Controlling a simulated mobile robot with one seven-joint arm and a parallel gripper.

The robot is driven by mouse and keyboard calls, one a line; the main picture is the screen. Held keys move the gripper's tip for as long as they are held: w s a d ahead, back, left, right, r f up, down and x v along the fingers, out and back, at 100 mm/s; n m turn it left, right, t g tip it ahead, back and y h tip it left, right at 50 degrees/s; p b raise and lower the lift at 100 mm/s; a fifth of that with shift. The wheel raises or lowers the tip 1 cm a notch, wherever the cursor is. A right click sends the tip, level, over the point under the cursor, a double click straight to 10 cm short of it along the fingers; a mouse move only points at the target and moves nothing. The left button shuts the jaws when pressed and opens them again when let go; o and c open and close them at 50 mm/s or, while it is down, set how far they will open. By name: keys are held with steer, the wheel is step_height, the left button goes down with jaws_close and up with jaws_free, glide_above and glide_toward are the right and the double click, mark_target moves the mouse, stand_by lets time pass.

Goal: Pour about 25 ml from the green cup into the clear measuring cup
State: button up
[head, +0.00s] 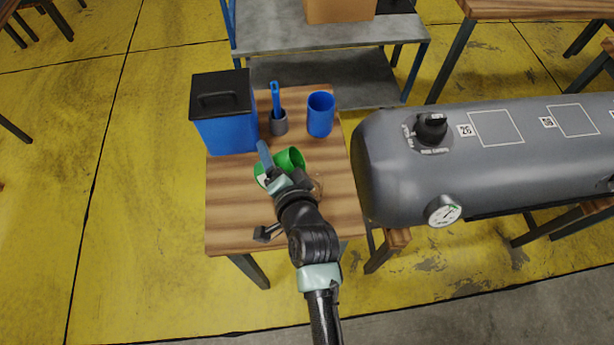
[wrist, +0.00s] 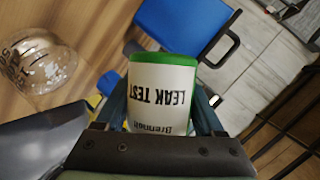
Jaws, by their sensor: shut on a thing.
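The green cup (head: 291,159) is in my gripper (head: 281,169) above the wooden table. In the wrist view the green cup (wrist: 163,90) shows a green rim and a white label reading "LEAK TEST", with a finger on each side. In the head view it looks tilted, its opening toward the right; its contents cannot be made out. The clear measuring cup (wrist: 40,65) stands on the wood at the left of the wrist view, apart from the green cup. In the head view the clear measuring cup (head: 317,186) is mostly hidden behind my gripper. Its fill level is unreadable.
A blue bin with a black lid (head: 226,125), a grey holder (head: 278,124) with a blue-handled tool (head: 275,97) and a blue cup (head: 320,115) stand at the table's back. A large grey tank (head: 480,170) is close on the right. The table's front left (head: 232,225) is clear.

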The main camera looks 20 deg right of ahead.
steer(key=shift+p, duration=0.45)
steer(key=r+n+p, duration=0.1)
steer(key=p, duration=0.2)
steer(key=shift+d+h, duration=0.15)
steer(key=shift+h, duration=0.25)
steer(key=shift+f+n+g+h+p, duration=0.4)
steer(key=shift+f+n+h, duration=0.25)
steer(key=shift+n, duration=0.15)
steer(key=f+b, duration=0.1)
steer(key=b, duration=0.1)
steer(key=a+n+h+b, duration=0.1)
steer(key=shift+w+a+f+g+b, duration=0.2)
steer(key=shift+a+f+g+b, duration=0.05)
steer(key=shift+f+g+b, duration=0.1)
steer(key=f+n+h+b, duration=0.1)
steer(key=f+b, duration=0.1)
steer(key=b, duration=0.2)
steer(key=a+f+n+b, duration=0.1)
steer(key=f+b, duration=0.1)
steer(key=b, duration=0.2)
steer(key=a+f+n+h+b, duration=0.1)
steer(key=f+b, duration=0.1)
steer(key=b, duration=0.2)
steer(key=shift+w+f+n+h, duration=0.25)
steer(key=shift+f+n+h, duration=0.05)
steer(key=shift+f+h, duration=0.1)
